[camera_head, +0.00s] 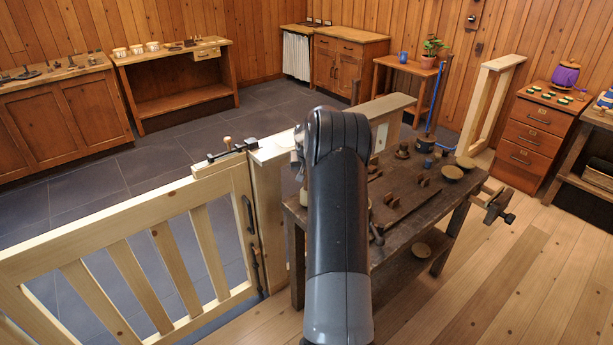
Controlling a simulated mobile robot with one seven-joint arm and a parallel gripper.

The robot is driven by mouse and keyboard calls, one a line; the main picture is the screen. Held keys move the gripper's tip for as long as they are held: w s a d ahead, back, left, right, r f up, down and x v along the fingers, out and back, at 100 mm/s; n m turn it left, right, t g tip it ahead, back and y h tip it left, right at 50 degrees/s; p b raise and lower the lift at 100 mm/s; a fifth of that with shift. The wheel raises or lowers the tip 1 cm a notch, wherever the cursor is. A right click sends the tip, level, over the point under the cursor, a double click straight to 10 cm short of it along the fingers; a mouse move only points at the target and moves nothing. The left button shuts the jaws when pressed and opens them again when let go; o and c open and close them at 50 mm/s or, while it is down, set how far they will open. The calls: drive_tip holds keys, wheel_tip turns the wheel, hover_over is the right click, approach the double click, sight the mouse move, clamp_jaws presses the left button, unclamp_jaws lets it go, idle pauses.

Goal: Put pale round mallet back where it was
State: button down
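No pale round mallet can be made out for certain. A dark wooden workbench (405,235) stands in the middle, and my arm hides much of its left part. A pale object (304,200) shows at the arm's left edge over the bench; it is too small and covered to name. Small dark wooden pieces (392,200) and round brown pieces (451,173) lie on the bench top. My arm rises from the bottom centre and bends away over the bench. My gripper is hidden behind it, so its hold cannot be seen.
A pale slatted gate (130,240) with a black latch closes off the left, beside a pale post and rail. A vise (497,205) sticks out at the bench's right. A drawer cabinet (535,145) stands further right. The plank floor at front right is clear.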

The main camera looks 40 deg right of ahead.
drive_tip(key=shift+f, duration=0.6)
drive_tip(key=c, duration=1.3)
unclamp_jaws()
